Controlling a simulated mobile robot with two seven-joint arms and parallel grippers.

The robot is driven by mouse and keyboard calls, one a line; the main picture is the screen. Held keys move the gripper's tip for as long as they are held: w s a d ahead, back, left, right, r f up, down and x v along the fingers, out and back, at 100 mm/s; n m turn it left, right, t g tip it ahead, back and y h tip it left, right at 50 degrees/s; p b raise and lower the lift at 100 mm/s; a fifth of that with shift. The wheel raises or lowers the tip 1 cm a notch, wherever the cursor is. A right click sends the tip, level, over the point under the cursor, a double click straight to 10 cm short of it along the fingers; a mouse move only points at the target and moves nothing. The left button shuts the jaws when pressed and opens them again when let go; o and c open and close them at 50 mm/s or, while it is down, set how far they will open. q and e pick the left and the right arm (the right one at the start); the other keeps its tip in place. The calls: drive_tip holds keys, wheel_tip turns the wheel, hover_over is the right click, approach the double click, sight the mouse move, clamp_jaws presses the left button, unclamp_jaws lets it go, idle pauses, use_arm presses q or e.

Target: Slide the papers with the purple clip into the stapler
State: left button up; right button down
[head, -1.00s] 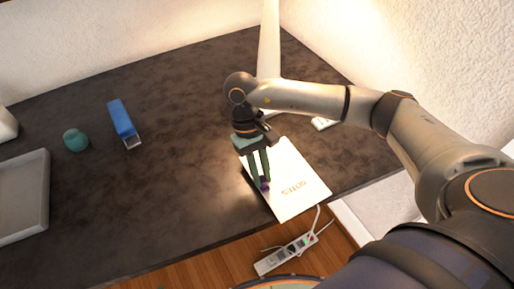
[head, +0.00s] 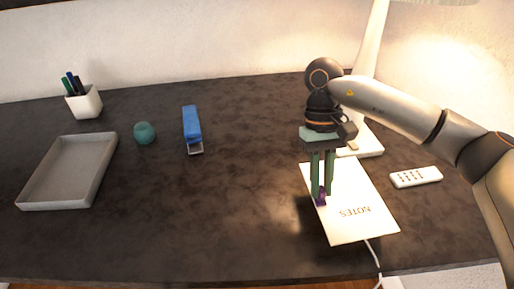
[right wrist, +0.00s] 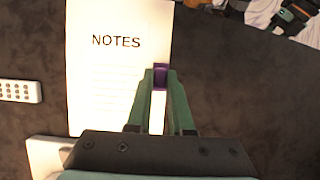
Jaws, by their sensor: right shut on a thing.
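The papers (head: 352,190), a white sheet headed NOTES, lie at the right part of the dark desk; they also show in the right wrist view (right wrist: 100,75). The purple clip (head: 320,200) sits at their left edge in the head view. My right gripper (head: 321,198) is shut on the clip, pointing down; in the right wrist view the purple clip (right wrist: 160,75) is between the green fingertips. The blue stapler (head: 192,126) stands left of the papers, apart from them. My left gripper is not in view.
A teal round object (head: 144,132), a grey tray (head: 66,204) and a white pen cup (head: 84,103) are at the left. A white lamp (head: 370,138) and a remote (head: 416,177) are at the right. The desk between stapler and papers is clear.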

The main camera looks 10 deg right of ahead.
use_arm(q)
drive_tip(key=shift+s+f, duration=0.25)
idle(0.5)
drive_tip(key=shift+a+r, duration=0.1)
